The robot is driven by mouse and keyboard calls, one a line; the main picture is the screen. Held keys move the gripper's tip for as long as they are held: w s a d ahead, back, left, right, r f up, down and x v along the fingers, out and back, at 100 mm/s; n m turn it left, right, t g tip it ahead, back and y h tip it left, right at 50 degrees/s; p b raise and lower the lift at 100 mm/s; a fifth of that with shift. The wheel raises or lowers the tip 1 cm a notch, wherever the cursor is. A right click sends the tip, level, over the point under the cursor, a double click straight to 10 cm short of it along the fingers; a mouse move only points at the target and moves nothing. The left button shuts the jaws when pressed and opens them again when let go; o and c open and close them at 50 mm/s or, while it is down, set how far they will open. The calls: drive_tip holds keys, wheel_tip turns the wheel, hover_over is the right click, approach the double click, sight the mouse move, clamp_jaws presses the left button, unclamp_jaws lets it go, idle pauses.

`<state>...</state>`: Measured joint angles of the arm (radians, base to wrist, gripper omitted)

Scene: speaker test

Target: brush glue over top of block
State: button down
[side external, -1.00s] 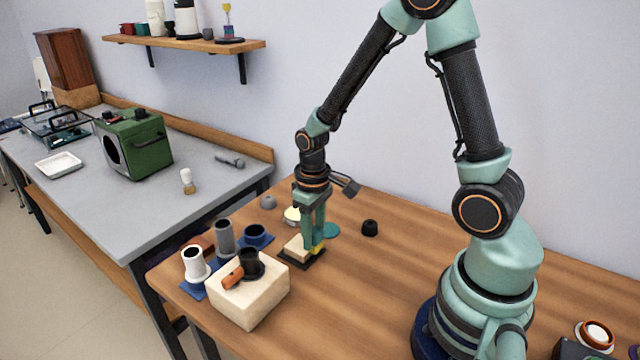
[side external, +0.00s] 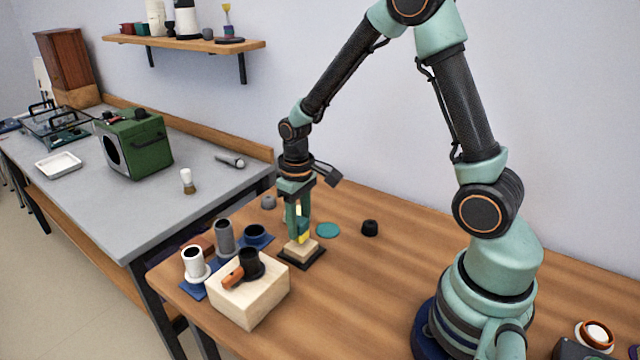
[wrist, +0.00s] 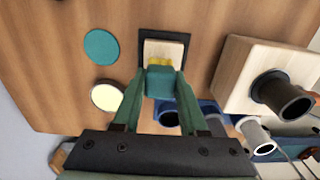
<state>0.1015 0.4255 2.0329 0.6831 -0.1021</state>
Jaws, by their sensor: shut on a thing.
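The pale wooden block (side external: 296,250) sits on a dark square base (side external: 315,260) on the wooden table; it also shows in the wrist view (wrist: 174,49). My gripper (side external: 301,232) is over the block. It is shut on a brush, whose teal body (wrist: 160,82) shows between the fingers in the wrist view. The brush's yellow tip (side external: 303,239) is at the block's top; I cannot tell whether it touches. A round dish with cream content (wrist: 106,96), perhaps the glue, stands beside the block. My gripper mostly hides it in the side view.
A teal disc (side external: 328,230) and a black knob-like piece (side external: 369,228) lie right of the block. A larger pale wooden box (side external: 249,302) with a dark cup (side external: 250,262) stands close at the front left. Cylinders (side external: 224,238) stand on a blue mat.

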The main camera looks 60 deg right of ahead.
drive_tip(key=shift+s, duration=2)
drive_tip(key=shift+w+a, duration=0.35)
drive_tip(key=shift+w, duration=3)
drive_tip(key=shift+s, duration=3.15)
drive_tip(key=shift+s+r, duration=0.2)
drive_tip(key=shift+f, duration=0.15)
wheel_tip(320, 180, up, 6)
drive_tip(key=shift+r, duration=0.25)
